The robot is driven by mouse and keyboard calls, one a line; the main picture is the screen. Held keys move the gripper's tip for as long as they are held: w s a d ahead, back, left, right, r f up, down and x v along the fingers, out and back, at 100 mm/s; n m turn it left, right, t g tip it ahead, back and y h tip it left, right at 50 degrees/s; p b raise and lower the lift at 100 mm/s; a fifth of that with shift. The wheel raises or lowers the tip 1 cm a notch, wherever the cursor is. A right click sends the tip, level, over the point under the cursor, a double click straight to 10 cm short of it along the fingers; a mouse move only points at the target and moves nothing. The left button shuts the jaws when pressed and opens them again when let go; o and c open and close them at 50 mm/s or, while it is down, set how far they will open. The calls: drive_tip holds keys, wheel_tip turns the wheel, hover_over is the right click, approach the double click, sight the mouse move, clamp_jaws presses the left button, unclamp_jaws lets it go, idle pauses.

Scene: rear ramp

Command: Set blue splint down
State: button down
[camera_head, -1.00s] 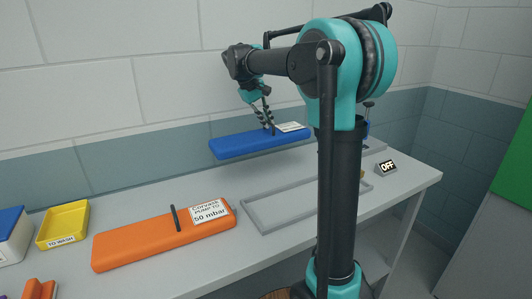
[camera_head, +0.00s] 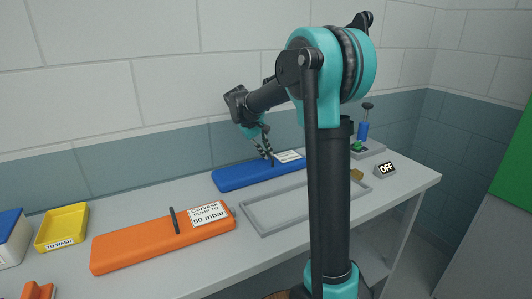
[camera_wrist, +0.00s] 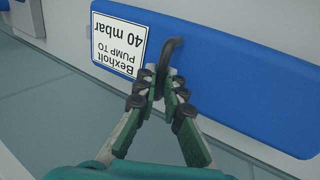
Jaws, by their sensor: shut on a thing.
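The blue splint (camera_head: 238,175) is a long flat slab at the back of the counter, by the wall. It looks level and at or very near the counter top; I cannot tell whether it touches. My gripper (camera_head: 269,162) is above it, shut on its dark upright stem. In the wrist view my gripper (camera_wrist: 168,88) has its fingers around the stem of the blue splint (camera_wrist: 240,70). The splint's white label (camera_wrist: 119,44) reads "Bexholt pump to 40 mbar".
A yellow "to wash" tray (camera_head: 62,229) is at left. A pump (camera_head: 364,134) and an "OFF" sign (camera_head: 385,169) stand at right.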

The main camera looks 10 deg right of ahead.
sight(254, 166)
drive_tip(key=c, duration=1.6)
unclamp_jaws()
drive_tip(key=shift+a+r, duration=0.1)
drive_tip(key=shift+r, duration=0.05)
drive_tip(key=v, duration=1.1)
drive_tip(key=shift+s+a+r, duration=0.1)
drive_tip(key=shift+r, duration=0.25)
